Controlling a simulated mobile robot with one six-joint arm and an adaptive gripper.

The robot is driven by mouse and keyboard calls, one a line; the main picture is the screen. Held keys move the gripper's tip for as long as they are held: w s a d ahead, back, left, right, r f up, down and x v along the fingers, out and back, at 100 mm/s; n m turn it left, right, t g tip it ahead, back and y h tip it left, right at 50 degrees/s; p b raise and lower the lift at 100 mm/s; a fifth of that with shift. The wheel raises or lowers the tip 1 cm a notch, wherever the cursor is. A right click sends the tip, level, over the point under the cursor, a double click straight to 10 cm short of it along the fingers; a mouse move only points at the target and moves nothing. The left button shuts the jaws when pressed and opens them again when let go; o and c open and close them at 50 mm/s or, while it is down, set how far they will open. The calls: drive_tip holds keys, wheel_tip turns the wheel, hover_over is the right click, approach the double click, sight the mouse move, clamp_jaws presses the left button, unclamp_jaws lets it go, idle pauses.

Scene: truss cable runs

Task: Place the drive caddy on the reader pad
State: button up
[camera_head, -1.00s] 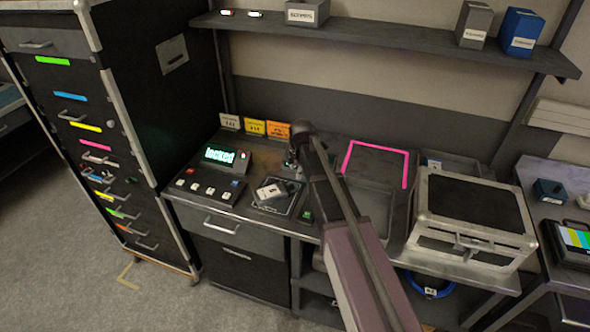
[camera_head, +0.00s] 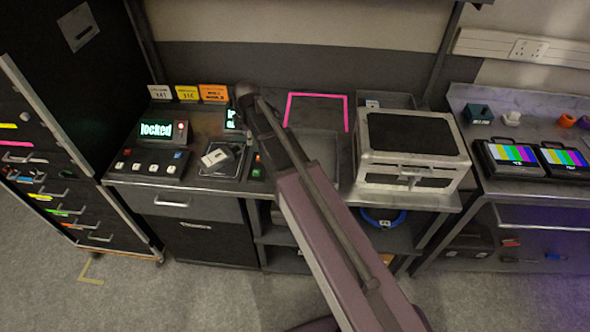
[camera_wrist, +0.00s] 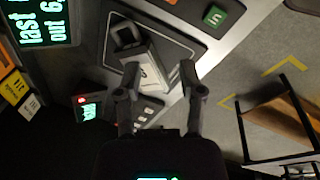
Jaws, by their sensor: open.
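The drive caddy (camera_head: 215,157), a small pale box with a dark handle, lies on the dark reader pad (camera_head: 231,172), which has a thin light outline. In the wrist view the caddy (camera_wrist: 148,72) sits askew to the outline of the pad (camera_wrist: 172,29), toward one side of it. My gripper (camera_wrist: 160,74) is open, with its two fingertips apart and the near part of the caddy showing between them. Whether the fingers touch it I cannot tell.
Left of the pad is a button console (camera_head: 155,148) with a screen reading "locked". A green button (camera_head: 256,173) is right of the pad. A pink-outlined area (camera_head: 317,108) is clear. A metal-edged case (camera_head: 412,150) stands further right; a drawer cabinet (camera_head: 75,120) is at the left.

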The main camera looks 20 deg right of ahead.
drive_tip(key=s+d+m+g, duration=0.1)
drive_tip(key=s+d+m, duration=0.5)
drive_tip(key=s+m, duration=0.3)
drive_tip(key=s+d+m, duration=0.6)
drive_tip(key=s+m, duration=0.4)
drive_tip(key=s, duration=0.1)
drive_tip(key=shift+s+d+f+g+h, duration=0.15)
drive_tip(key=shift+s+d+g+h, duration=0.15)
drive_tip(key=shift+g+h, duration=0.1)
